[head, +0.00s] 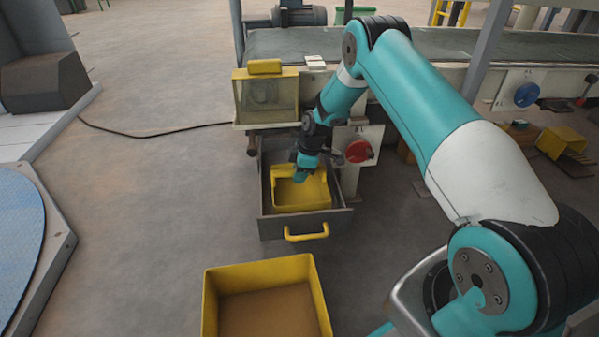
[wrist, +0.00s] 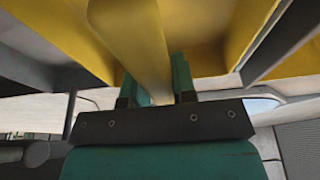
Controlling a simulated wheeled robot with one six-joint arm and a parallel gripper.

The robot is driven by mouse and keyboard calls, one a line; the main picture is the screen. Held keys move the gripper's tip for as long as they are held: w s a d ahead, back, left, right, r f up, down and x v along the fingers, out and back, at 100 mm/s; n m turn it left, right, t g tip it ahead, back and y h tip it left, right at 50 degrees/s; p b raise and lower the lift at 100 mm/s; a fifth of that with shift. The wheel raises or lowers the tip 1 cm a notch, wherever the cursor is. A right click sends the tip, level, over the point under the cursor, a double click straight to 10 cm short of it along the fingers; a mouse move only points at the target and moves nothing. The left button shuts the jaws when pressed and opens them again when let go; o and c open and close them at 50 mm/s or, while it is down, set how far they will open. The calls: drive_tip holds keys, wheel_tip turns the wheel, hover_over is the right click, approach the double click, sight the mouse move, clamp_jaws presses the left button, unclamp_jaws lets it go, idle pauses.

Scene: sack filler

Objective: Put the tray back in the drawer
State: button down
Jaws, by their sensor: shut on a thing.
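The yellow tray (head: 302,197) sits within the open grey drawer (head: 266,205) under the machine's table. My gripper (head: 302,176) reaches down to the tray's far left part. In the wrist view my gripper (wrist: 155,88) has its two teal fingers on either side of a yellow bar of the tray (wrist: 130,40), shut on it. I cannot tell whether the tray rests on the drawer's floor or hangs slightly above it. The drawer is pulled out, with its yellow handle (head: 306,233) at the front.
An open yellow box (head: 209,306) with a brown inside stands on the floor in front of the drawer. A red round knob (head: 359,151) is right of the drawer, below the conveyor (head: 440,44). The floor left of the drawer is clear apart from a black cable (head: 150,135).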

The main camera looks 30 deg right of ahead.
drive_tip(key=shift+f, duration=0.35)
drive_tip(key=shift+d+f+b, duration=0.1)
drive_tip(key=shift+f+b, duration=0.2)
drive_tip(key=shift+f, duration=0.1)
drive_tip(key=c, duration=0.8)
unclamp_jaws()
drive_tip(key=shift+c, duration=0.2)
drive_tip(key=p+v, duration=0.8)
drive_tip(key=v, duration=0.9)
drive_tip(key=shift+r, duration=0.2)
